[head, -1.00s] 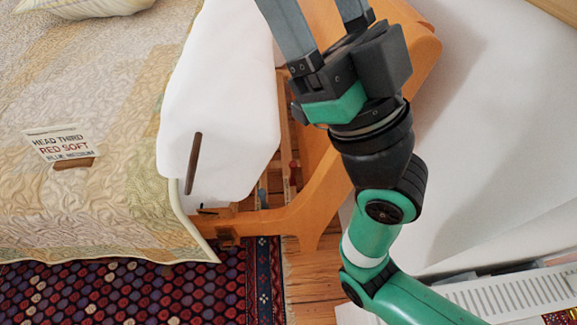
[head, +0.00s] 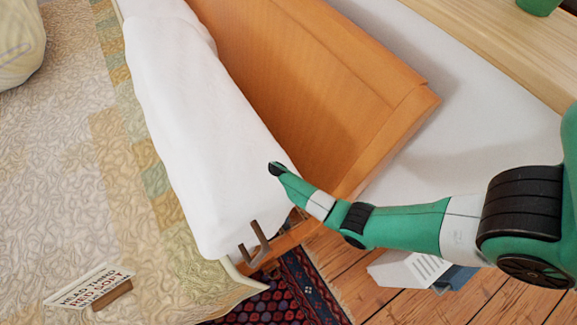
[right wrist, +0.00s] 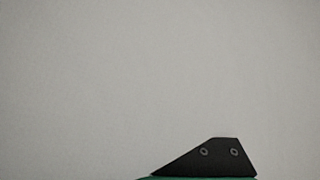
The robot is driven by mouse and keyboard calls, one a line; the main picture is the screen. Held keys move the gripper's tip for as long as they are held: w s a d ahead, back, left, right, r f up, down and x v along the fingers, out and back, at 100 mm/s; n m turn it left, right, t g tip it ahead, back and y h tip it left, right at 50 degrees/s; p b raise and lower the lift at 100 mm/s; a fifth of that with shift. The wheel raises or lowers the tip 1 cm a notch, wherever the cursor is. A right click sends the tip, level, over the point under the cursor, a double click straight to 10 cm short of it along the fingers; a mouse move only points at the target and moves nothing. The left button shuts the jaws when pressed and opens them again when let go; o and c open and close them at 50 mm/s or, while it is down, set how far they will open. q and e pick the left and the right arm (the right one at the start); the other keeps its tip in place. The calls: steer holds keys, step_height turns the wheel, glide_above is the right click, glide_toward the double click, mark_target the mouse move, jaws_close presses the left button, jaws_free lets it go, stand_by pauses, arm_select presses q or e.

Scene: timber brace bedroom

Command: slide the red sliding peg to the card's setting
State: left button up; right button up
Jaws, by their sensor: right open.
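A card (head: 88,290) stands in a wooden holder on the quilt at the lower left. Its top line reads HEAD THIRD, its red line RED SOFT, and a smaller line below starts with BLUE. I cannot make out the red sliding peg; the bed frame by my right arm is partly covered. My right arm reaches in from the right, its far end over the white mattress edge. In the right wrist view only a dark bolted part of my right gripper (right wrist: 208,160) shows, before a plain grey surface. It is open, with nothing seen held.
The white mattress (head: 195,130) lies beside an orange wooden bed board (head: 300,80). Brown prongs (head: 258,243) stick up at the mattress's near corner. A patterned rug (head: 300,290) and plank floor lie below. A pale wooden surface (head: 500,45) is at the upper right.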

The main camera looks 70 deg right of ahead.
steer(key=b+x, duration=0.7)
steer(key=x, duration=0.3)
steer(key=shift+s+d+f, duration=0.1)
steer(key=shift+f, duration=0.2)
steer(key=shift+d+f+b, duration=0.3)
steer(key=shift+f+b, duration=0.1)
steer(key=shift+b, duration=0.05)
jaws_close()
stand_by(0.5)
